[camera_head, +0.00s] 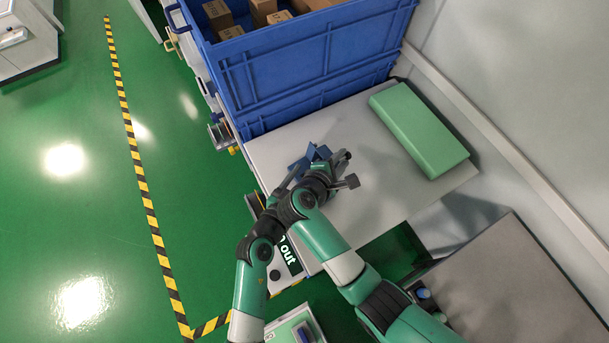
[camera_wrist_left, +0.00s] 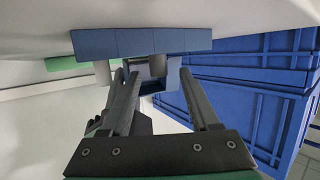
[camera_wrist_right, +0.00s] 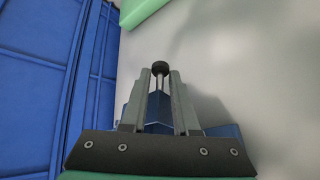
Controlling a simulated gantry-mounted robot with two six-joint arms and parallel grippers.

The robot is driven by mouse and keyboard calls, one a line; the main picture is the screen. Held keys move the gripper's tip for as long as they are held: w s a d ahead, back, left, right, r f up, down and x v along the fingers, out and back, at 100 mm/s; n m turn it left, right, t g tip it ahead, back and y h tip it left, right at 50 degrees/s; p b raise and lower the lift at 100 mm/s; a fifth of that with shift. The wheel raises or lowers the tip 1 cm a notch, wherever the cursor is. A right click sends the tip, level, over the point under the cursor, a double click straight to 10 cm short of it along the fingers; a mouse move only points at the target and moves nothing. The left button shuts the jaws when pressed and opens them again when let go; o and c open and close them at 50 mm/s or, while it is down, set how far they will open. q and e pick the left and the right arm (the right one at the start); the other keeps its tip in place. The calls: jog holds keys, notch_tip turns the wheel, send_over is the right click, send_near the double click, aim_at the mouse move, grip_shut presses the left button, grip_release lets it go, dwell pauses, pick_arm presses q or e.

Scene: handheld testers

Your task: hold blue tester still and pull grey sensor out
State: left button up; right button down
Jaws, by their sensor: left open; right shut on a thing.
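The blue tester (camera_head: 318,152) is on the pale table beside the crates, partly covered by my arms in the head view. In the left wrist view the tester (camera_wrist_left: 140,42) spans the top, with grey cylindrical parts below it. One of these, apparently the grey sensor (camera_wrist_left: 158,66), lies between the tips of my open left gripper (camera_wrist_left: 158,75), with gaps on both sides. My right gripper (camera_wrist_right: 160,80) is shut on what looks like the blue tester (camera_wrist_right: 160,108), whose blue body shows between the fingers. A black round knob on thin rods (camera_wrist_right: 160,68) shows beyond the tips.
A stacked blue crate (camera_head: 310,75) with cardboard boxes stands behind the tester. A green block (camera_head: 418,130) lies at the table's right. The table (camera_head: 370,150) is clear between them. Green floor (camera_head: 80,200) lies to the left.

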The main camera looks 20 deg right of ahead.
pick_arm(q)
grip_shut()
dwell(0.6)
dwell(1.3)
